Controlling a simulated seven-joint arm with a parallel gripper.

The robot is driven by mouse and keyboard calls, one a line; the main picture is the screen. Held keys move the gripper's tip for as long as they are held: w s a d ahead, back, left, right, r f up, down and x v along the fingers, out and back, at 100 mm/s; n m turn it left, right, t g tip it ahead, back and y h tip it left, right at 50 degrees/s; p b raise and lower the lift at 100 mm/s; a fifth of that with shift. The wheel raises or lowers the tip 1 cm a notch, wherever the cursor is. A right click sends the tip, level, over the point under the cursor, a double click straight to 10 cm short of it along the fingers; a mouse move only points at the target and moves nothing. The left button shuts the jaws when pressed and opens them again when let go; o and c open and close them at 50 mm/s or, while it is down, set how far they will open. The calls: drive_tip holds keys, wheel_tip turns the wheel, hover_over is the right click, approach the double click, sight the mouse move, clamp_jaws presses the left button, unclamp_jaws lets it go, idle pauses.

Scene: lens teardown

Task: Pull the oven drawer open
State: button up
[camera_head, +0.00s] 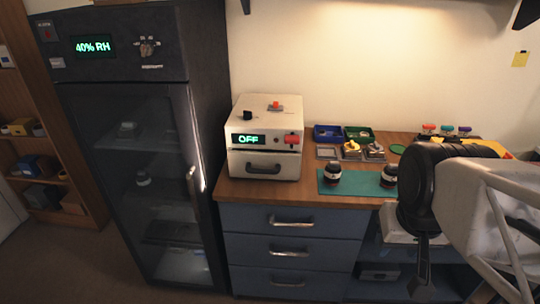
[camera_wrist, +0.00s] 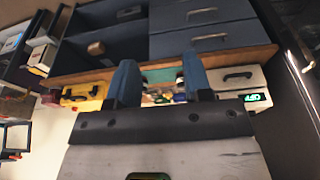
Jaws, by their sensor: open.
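The oven (camera_head: 264,140) is a small white box on the left end of the wooden bench, with a green OFF display. Its drawer (camera_head: 262,164) is the lower front panel, with a dark curved handle, and looks shut. In the wrist view, which is upside down, the oven (camera_wrist: 243,80) shows at the right with its handle (camera_wrist: 238,76) and display. My gripper (camera_wrist: 158,65) is open, its two fingers apart with nothing held. In the head view my arm is at the right, well away from the oven; the gripper there is partly hidden.
A tall dark cabinet (camera_head: 135,130) reading 40% RH stands left of the oven. Right of the oven are small trays (camera_head: 351,150), a green mat (camera_head: 357,186) and dark-lidded jars (camera_head: 332,173). Blue drawers (camera_head: 290,250) are under the bench (camera_head: 250,193). A yellow case (camera_wrist: 84,95) shows in the wrist view.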

drive_tip(key=w+a+f+n+t+h, duration=0.1)
drive_tip(key=w+a+f+n+h, duration=0.15)
drive_tip(key=w, duration=0.55)
drive_tip(key=w+a+f+n+h, duration=0.15)
drive_tip(key=w+h, duration=0.25)
drive_tip(key=w, duration=0.5)
drive_tip(key=w+a+f+n+t+h, duration=0.1)
drive_tip(key=w+a+f+n+h, duration=0.15)
drive_tip(key=w, duration=0.55)
drive_tip(key=n+t+y, duration=0.3)
drive_tip(key=n+t, duration=0.5)
drive_tip(key=t, duration=0.2)
approach(260, 172)
drive_tip(key=x, duration=0.3)
drive_tip(key=shift+w+d+f, duration=0.1)
drive_tip(key=shift+w, duration=0.05)
drive_tip(key=shift+x, duration=3.8)
